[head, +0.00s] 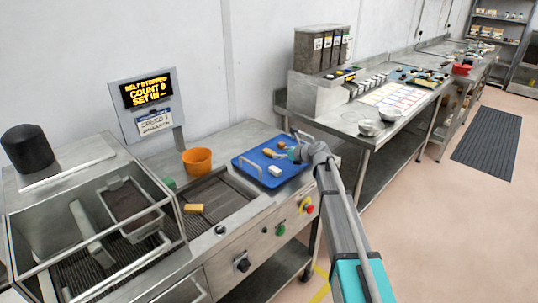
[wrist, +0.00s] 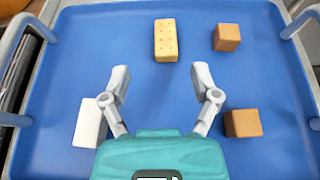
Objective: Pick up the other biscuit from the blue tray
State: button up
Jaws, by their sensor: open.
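The blue tray (head: 247,158) lies on the steel bench right of the belt; it fills most of the wrist view (wrist: 60,60). One pale yellow oblong biscuit with dotted holes (wrist: 166,40) lies near the tray's far edge in the wrist view. My gripper (wrist: 161,80) is open and empty over the tray, its two fingers spread, with the biscuit beyond the fingertips and roughly in line with the gap. In the head view my gripper (head: 296,153) hangs over the tray's right part.
On the tray, a brown cube (wrist: 227,38) lies right of the biscuit, another brown block (wrist: 243,123) right of my gripper, and a white block (wrist: 89,122) to its left. The tray has raised side handles. A yellow block (head: 194,208) lies on the belt near an orange cup (head: 197,161).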

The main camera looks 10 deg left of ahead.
aim_at(273, 153)
jog(key=shift+w+a+f+b, duration=1.25)
jog(key=shift+w+a, duration=0.1)
jog(key=shift+w, duration=0.1)
jog(key=shift+w+a+f, duration=0.1)
jog(key=shift+w+a, duration=0.05)
jog(key=shift+a, duration=0.15)
jog(key=c, duration=0.9)
